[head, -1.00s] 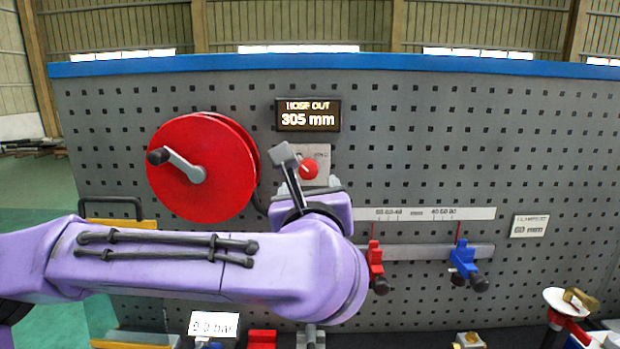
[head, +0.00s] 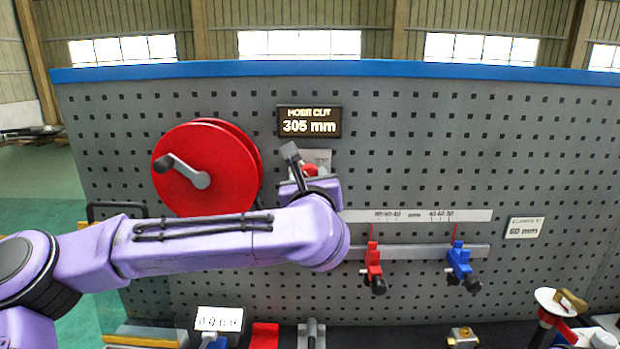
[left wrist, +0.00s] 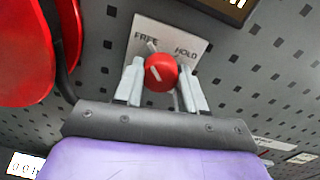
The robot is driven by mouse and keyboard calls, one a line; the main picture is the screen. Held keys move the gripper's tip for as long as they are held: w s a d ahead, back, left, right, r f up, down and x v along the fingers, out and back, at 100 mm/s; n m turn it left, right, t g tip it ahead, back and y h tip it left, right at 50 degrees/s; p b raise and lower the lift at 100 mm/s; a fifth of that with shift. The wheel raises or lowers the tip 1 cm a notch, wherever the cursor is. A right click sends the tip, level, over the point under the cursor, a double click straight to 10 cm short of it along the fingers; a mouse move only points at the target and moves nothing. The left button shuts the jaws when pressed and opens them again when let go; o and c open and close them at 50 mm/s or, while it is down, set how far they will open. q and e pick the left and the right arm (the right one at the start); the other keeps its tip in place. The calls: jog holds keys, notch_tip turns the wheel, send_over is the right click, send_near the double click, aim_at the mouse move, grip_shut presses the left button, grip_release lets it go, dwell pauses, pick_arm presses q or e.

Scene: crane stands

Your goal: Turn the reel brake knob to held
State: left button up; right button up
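The red reel brake knob (left wrist: 160,71) sits on a pale plate (left wrist: 168,40) marked FREE at left and HOLD at right. A white mark shows on the knob's face, and a grey bar sticks up from behind it towards the FREE side. My left gripper (left wrist: 165,82) has one finger on each side of the knob. The fingers stand apart, and I cannot tell whether they touch it. In the head view the knob (head: 311,170) is partly hidden by my left gripper (head: 303,168). My right gripper is not in view.
A red reel (head: 215,150) with a crank is left of the knob. A display (head: 309,121) above reads 305 mm. Red (head: 373,262) and blue (head: 459,260) clamps sit on a rail at lower right. The pegboard (head: 420,150) fills the back.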

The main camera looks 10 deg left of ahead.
pick_arm(q)
jog(key=shift+m, duration=0.3)
jog(key=m, duration=1.7)
jog(key=shift+a+m+p, duration=0.15)
jog(key=shift+m+p, duration=0.15)
dwell(0.5)
jog(key=o, duration=1.1)
jog(key=shift+c, duration=0.2)
